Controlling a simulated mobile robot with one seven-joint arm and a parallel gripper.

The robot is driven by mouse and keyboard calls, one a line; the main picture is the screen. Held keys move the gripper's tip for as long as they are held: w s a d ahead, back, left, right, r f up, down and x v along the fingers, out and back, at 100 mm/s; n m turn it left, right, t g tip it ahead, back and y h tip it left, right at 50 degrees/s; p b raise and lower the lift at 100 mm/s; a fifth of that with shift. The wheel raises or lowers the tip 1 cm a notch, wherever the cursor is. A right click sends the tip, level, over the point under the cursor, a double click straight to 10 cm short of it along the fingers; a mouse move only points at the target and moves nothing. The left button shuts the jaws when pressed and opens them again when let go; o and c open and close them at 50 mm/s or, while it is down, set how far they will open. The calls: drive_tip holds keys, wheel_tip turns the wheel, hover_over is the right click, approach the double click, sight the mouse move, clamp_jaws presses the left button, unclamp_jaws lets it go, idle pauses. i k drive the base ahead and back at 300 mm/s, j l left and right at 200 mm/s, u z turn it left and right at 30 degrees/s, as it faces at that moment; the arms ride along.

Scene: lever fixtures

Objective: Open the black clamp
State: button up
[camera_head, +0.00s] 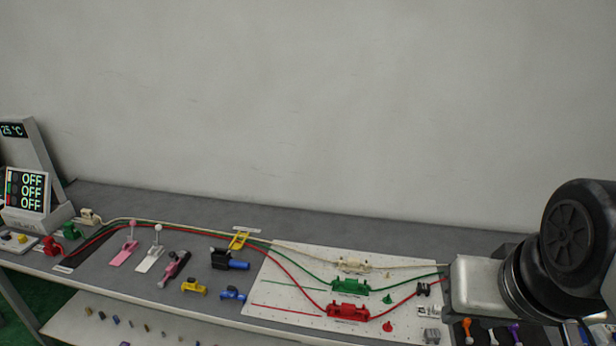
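A black block-shaped piece (220,258) with a blue cylinder at its right side lies on the grey bench, left of the white perforated board. It looks like the black clamp, but it is small and I cannot tell its jaw state. A smaller black piece (423,289) stands at the board's right end; its form is unclear. My arm fills the right edge, with a pale box-shaped part (478,287) at its left end. I see no fingertips, so the gripper's opening is hidden. The arm's visible parts are apart from the black-and-blue piece, well to its right.
Pink (124,253) and white (150,258) levers, a pink-black piece (175,268) and yellow (194,286) and blue (233,295) pieces lie nearby. Red (348,312) and green (350,286) fixtures with cables sit on the board. A display (26,190) reads OFF. The wall stands behind.

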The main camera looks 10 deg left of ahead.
sight(172, 255)
drive_tip(key=u, duration=1.7)
drive_tip(key=i+j+z, duration=0.1)
drive_tip(key=j, duration=0.25)
drive_tip(key=i+j+z, duration=0.1)
drive_tip(key=i+j, duration=0.2)
drive_tip(key=i+j+z, duration=0.1)
drive_tip(key=j, duration=0.35)
drive_tip(key=i+j+z, duration=0.1)
drive_tip(key=i+j, duration=0.15)
drive_tip(key=j, duration=0.15)
drive_tip(key=i+j, duration=0.15)
drive_tip(key=j, duration=0.25)
drive_tip(key=i+j+z, duration=0.15)
drive_tip(key=j, duration=0.25)
